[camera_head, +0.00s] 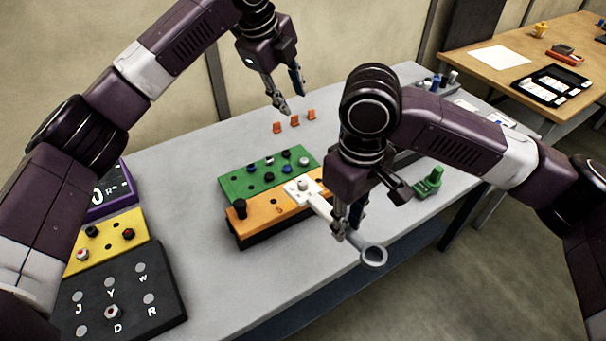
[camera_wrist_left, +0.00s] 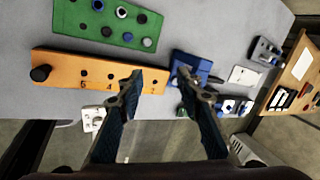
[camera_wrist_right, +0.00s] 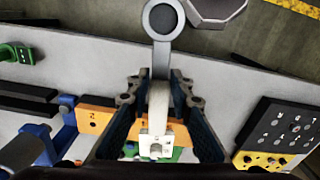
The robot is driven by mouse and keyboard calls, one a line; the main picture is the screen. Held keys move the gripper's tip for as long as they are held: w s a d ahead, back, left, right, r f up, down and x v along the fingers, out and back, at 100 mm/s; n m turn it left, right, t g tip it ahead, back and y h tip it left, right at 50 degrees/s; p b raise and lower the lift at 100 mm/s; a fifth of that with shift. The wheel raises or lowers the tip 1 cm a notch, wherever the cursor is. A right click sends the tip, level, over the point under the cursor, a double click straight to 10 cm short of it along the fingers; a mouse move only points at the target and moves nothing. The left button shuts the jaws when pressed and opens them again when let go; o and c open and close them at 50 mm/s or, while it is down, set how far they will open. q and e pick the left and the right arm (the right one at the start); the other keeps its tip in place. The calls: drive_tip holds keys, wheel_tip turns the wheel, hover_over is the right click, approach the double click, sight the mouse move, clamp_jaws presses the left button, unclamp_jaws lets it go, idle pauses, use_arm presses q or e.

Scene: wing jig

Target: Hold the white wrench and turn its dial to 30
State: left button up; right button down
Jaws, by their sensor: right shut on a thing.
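The white wrench (camera_head: 320,207) has a pale shaft, a grey ring end (camera_head: 374,257) and a white square block with a round knob (camera_head: 303,186), probably the dial; no reading is legible. My right gripper (camera_head: 346,228) is shut on the shaft, near the ring end. In the right wrist view the wrench (camera_wrist_right: 160,100) lies between the fingers, with the ring beyond the tips. The block overlaps the orange board (camera_head: 270,217) in the head view; I cannot tell whether they touch. My left gripper (camera_head: 292,104) is open and empty above the back of the table.
A green board (camera_head: 240,185) with several round pegs lies behind the orange board. Small orange pieces (camera_head: 294,121) stand further back. Yellow (camera_head: 108,243) and black (camera_head: 125,300) boards are at the left. A green piece (camera_head: 430,183) stands at the right. The table's front edge is close to my right gripper.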

use_arm(q)
drive_tip(key=s+d+r+m+g+y, duration=0.1)
drive_tip(key=s+d+r+m+g, duration=0.2)
drive_tip(key=s, duration=0.5)
drive_tip(key=m+y, duration=0.2)
drive_tip(key=m, duration=0.2)
approach(302, 181)
drive_tip(key=shift+g, duration=0.4)
drive_tip(key=f, duration=0.8)
drive_tip(key=shift+w+a+f, duration=0.1)
drive_tip(key=shift+w+f, duration=0.15)
drive_tip(key=shift+w, duration=0.1)
drive_tip(key=shift+c, duration=0.5)
clamp_jaws()
